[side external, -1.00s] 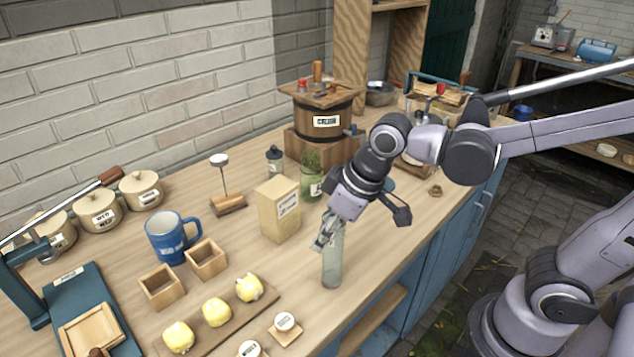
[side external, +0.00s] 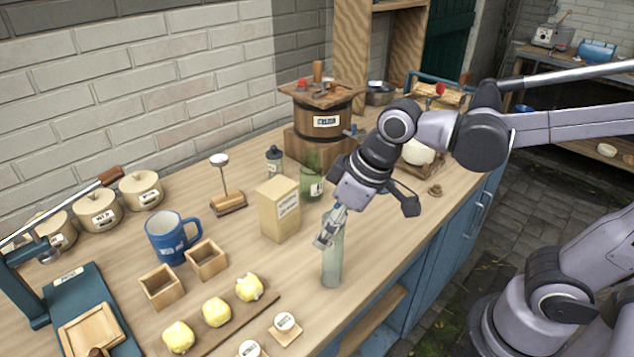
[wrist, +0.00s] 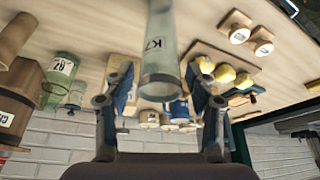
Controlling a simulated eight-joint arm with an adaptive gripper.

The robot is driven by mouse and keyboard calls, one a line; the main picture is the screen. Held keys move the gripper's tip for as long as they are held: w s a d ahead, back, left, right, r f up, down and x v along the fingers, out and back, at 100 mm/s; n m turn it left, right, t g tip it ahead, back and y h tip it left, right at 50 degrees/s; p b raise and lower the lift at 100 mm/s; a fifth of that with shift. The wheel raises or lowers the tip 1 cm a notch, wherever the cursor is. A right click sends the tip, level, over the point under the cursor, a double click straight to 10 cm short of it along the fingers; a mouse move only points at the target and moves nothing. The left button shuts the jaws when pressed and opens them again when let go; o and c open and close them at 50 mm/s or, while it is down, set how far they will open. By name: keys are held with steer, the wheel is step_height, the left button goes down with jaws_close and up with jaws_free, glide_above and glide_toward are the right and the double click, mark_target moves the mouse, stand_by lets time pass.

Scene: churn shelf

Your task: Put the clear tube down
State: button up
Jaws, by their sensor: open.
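The clear tube (side external: 332,262) is a pale greenish cylinder standing upright on the wooden bench near its front edge. In the wrist view the tube (wrist: 162,45) carries a label reading K7. My gripper (side external: 326,238) is at the upper part of the tube in the side view and partly covers it. In the wrist view my gripper (wrist: 162,72) is open, with one finger on each side of the tube and visible gaps between them. The fingers are not closed on it.
A tan carton (side external: 279,208) and a green jar (side external: 311,185) stand behind the tube. Yellow lumps (side external: 217,312) on a board and a small round-topped block (side external: 285,327) lie to the left. A blue mug (side external: 167,238) is farther left. Bare bench lies right of the tube.

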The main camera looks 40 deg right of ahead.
steer(key=v, duration=0.9)
steer(key=d+f+m+t+h, duration=0.1)
steer(key=d+f+m+t, duration=0.2)
steer(key=d+f, duration=0.5)
steer(key=shift+w+d+f+m+h, duration=0.25)
steer(key=shift+d+f+m+h, duration=0.15)
steer(key=shift+d+m, duration=0.5)
